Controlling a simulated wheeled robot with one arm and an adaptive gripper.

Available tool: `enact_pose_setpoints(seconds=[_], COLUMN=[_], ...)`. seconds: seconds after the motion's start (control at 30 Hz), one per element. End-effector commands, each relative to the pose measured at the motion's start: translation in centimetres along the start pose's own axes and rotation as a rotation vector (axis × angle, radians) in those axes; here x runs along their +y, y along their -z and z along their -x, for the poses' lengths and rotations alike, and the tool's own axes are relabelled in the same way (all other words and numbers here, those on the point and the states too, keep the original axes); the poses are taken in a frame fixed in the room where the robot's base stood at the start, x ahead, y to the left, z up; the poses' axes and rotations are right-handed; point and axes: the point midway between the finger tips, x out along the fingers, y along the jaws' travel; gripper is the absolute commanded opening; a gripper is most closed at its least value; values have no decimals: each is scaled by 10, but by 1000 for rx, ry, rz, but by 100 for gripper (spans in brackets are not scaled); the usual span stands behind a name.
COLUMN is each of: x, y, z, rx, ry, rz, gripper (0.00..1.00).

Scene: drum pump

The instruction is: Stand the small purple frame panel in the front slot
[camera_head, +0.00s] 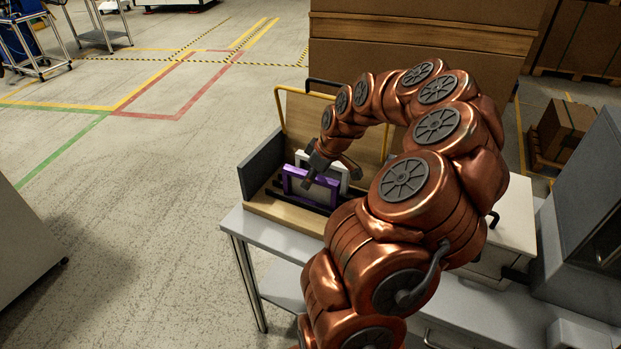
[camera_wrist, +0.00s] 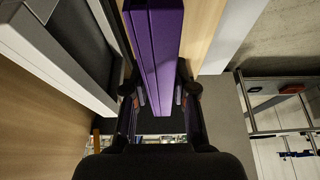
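The small purple frame panel (camera_head: 297,187) stands upright at the front of a wooden rack (camera_head: 285,213) in the head view. In the wrist view, the purple panel (camera_wrist: 157,50) runs down between my fingers. My gripper (camera_head: 332,174) is over the rack, its fingers spread wide at the panel's upper part. In the wrist view, the fingers of my gripper (camera_wrist: 160,90) lie on either side of the panel and appear apart from it. A white frame panel (camera_head: 335,172) stands just behind the purple one. The panel's lower edge in the slot is hard to see.
A larger yellow frame (camera_head: 279,108) stands at the back of the rack. A grey side wall (camera_head: 262,164) bounds the rack's left end. The rack is on a grey table (camera_head: 257,237). Large cardboard boxes (camera_head: 420,55) stand behind. Floor on the left is open.

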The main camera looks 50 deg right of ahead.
Motion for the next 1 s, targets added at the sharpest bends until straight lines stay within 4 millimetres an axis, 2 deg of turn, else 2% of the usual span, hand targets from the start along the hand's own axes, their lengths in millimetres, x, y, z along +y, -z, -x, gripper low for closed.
enact_pose_setpoints(seconds=[0.03, 0.17, 0.6, 0.77, 1.0], x=[0, 0, 0, 1, 1], y=[0, 0, 2, 2, 2], z=[0, 0, 6, 25, 67], rx=[0, 0, 1, 4, 5], ry=[0, 0, -1, -5, -6], rz=[0, 0, 1, 1, 1], gripper=[34, 48, 48, 48, 48])
